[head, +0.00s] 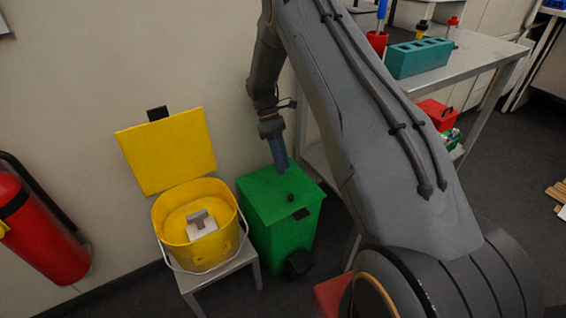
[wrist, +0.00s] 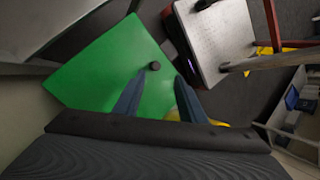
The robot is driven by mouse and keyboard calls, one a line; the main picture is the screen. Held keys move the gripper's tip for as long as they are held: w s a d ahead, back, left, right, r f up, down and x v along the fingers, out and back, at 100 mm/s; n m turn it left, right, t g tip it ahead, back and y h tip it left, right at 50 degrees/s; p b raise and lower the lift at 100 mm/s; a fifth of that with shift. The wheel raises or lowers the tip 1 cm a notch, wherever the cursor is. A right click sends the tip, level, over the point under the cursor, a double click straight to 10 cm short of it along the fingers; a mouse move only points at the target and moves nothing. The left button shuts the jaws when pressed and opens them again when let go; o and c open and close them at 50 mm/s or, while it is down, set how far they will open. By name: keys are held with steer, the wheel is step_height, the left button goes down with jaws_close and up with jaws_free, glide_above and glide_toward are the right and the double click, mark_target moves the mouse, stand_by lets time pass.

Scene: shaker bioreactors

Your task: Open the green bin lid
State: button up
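The green bin (head: 276,234) stands on the floor against the wall, its flat green lid (head: 262,196) lying shut on top. A small black knob (head: 291,198) stands up from the lid near its front. The lid (wrist: 105,70) and knob (wrist: 154,66) also show in the wrist view. My gripper (head: 283,170) points down over the lid, its blue fingers a little behind the knob in the head view. In the wrist view my gripper (wrist: 161,77) is open, its fingers apart with the knob showing between and just beyond the tips. I cannot tell the exact height above the lid.
An open yellow bucket (head: 171,238) sits on a small stool (head: 222,271) close left of the bin. A red fire extinguisher (head: 40,235) hangs at the far left. A metal table (head: 470,67) with a teal rack (head: 418,58) stands right of the bin.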

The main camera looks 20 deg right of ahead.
steer(key=v, duration=0.7)
steer(key=shift+w+r, duration=0.15)
steer(key=shift+r, duration=0.15)
